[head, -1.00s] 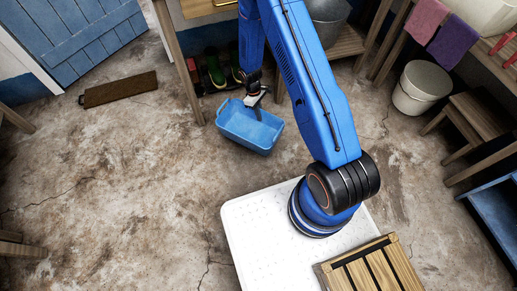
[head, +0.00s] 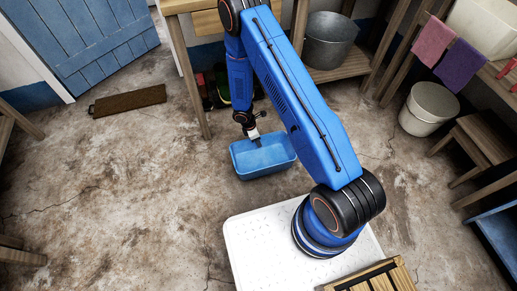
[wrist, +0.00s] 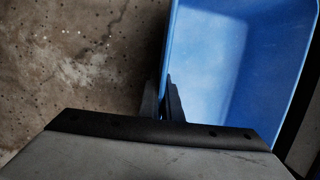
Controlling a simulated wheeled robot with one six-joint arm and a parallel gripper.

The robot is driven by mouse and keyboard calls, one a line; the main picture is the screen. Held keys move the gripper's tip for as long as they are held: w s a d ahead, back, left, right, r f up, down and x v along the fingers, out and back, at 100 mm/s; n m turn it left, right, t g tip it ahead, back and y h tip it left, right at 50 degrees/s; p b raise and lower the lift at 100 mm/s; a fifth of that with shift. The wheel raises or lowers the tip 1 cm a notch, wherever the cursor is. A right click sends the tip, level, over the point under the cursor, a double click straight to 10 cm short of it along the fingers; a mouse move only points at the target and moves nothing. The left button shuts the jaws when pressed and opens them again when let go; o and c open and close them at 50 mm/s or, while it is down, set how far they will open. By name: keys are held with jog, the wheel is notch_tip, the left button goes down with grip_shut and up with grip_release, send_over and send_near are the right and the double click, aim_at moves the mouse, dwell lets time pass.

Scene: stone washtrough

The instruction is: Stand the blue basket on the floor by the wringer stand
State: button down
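The blue basket (head: 263,163) is an open rectangular tub in front of the wooden table's leg in the head view. In the wrist view it fills the right side (wrist: 225,60), with its inside pale and empty where seen. My gripper (head: 257,141) points down at the basket's far rim. In the wrist view its fingers (wrist: 163,100) stand on either side of the basket's wall, closed on it. Whether the basket's bottom touches the floor cannot be told. No wringer can be made out; a stand for it cannot be identified.
A wooden table (head: 203,110) stands behind, with dark and green boots (head: 218,88) under it. A brown mat (head: 127,100) lies at left. A grey tub (head: 330,40) sits on a shelf, a pale bucket (head: 430,108) on the floor at right.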

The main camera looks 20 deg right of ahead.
jog(key=shift+f, duration=2.25)
jog(key=shift+f, duration=0.1)
jog(key=c, duration=2)
grip_release()
jog(key=v, duration=1.2)
jog(key=shift+d, duration=0.1)
